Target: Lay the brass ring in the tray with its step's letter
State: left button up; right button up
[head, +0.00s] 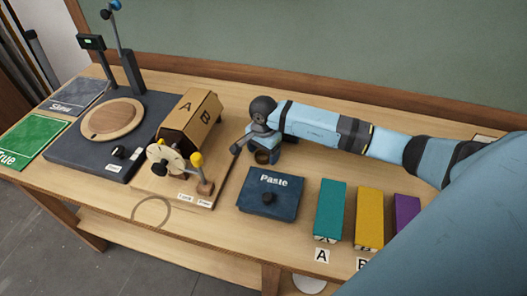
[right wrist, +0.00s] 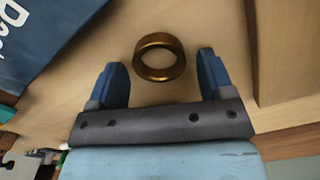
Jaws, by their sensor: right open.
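The brass ring (right wrist: 160,57) lies on the wooden table, between and slightly beyond the fingertips of my right gripper (right wrist: 163,62) in the right wrist view. The fingers are open, with a gap on each side of the ring. In the head view my right gripper (head: 264,143) points down over the ring (head: 263,157), partly hiding it. Teal (head: 330,207), yellow (head: 369,213) and purple (head: 405,212) trays stand at the right front. Card A (head: 322,256) is before the teal one and a partly cut-off card before the yellow one. My left gripper is out of view.
A blue box marked Paste (head: 270,192) with a dark knob stands in front of the ring. A cardboard-coloured drum lettered A and B (head: 190,118) stands left. Farther left are a dark base with a round wooden plate (head: 112,119) and green (head: 35,140) and grey (head: 75,96) mats.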

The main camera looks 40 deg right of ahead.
notch_tip(320, 180, up, 11)
jog(key=b, duration=0.1)
jog(key=shift+o, duration=0.5)
jog(key=shift+r+b, duration=0.2)
jog(key=shift+b, duration=0.1)
jog(key=f+b, duration=1.2)
jog(key=shift+s+a, duration=0.1)
jog(key=shift+a, duration=0.25)
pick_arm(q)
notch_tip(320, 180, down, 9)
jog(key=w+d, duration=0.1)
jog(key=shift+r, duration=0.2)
pick_arm(e)
jog(key=shift+c, duration=0.5)
jog(key=c, duration=1)
jog(key=shift+o, duration=0.2)
jog(key=shift+r, duration=0.1)
